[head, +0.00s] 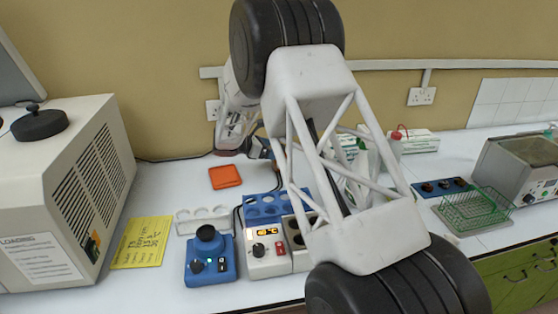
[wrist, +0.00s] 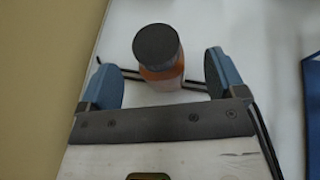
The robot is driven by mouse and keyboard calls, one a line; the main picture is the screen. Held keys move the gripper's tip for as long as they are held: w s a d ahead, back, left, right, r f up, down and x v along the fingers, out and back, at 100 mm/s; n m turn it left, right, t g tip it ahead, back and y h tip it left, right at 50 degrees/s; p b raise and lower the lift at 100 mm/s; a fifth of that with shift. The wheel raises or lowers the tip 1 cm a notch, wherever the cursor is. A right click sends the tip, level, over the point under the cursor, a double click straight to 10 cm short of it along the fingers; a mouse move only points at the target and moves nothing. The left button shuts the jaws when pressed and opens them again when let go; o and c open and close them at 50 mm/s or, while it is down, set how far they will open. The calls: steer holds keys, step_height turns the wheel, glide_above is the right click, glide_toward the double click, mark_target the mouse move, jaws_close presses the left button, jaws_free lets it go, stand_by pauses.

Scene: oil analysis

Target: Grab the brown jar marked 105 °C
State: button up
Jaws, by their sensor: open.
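In the wrist view a brown-orange jar (wrist: 163,76) with a dark round lid (wrist: 156,46) stands on the white worktop. My gripper (wrist: 160,65) is open, with one blue finger to the left of the jar and the other to its right. The jar is between and slightly beyond the fingers, with a gap visible on each side. No marking such as 105 °C can be read on it. In the head view my arm reaches toward the back wall and hides most of this spot; the jar cannot be made out clearly there.
A black cable (wrist: 130,73) runs on the worktop by the jar. The back wall (wrist: 40,60) is close on the left. In the head view, a blue rack (head: 262,207), a blue mixer (head: 209,260) and an orange tray (head: 225,177) stand nearby.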

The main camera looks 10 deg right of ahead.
steer(key=shift+x, duration=2.15)
steer(key=shift+w+r, duration=0.15)
steer(key=shift+r, duration=0.05)
steer(key=c, duration=1.1)
steer(key=shift+r, duration=0.15)
steer(key=shift+r, duration=1.7)
steer(key=s, duration=0.5)
steer(key=s+r, duration=0.1)
steer(key=s, duration=1)
steer(key=shift+a+r, duration=0.15)
